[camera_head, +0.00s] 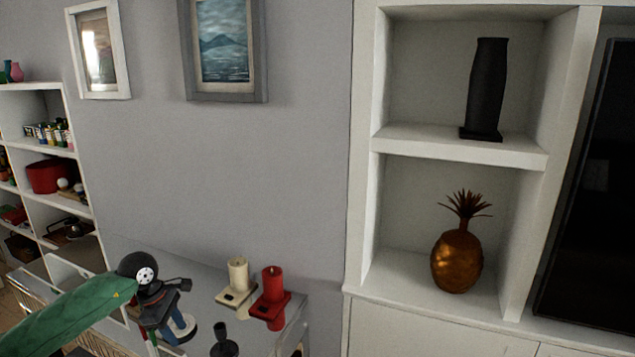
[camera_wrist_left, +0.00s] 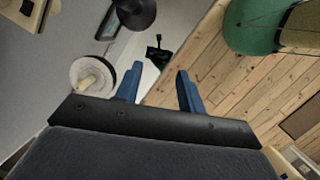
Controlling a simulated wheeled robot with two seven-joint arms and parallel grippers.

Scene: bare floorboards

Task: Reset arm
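My left gripper (camera_head: 178,330) is over the left part of the grey table (camera_head: 205,291) in the head view, at the end of my green arm. In the left wrist view its two blue fingers (camera_wrist_left: 160,72) are spread apart with nothing between them, so it is open and empty. My right gripper and right arm are in neither view.
A cream candle (camera_head: 238,272), a red candle (camera_head: 272,284) and a black holder (camera_head: 223,341) stand right of my gripper. A white wall unit (camera_head: 362,180) holds a black vase (camera_head: 487,88) and a golden pineapple (camera_head: 457,261). Floorboards (camera_wrist_left: 230,95) show beyond the table edge.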

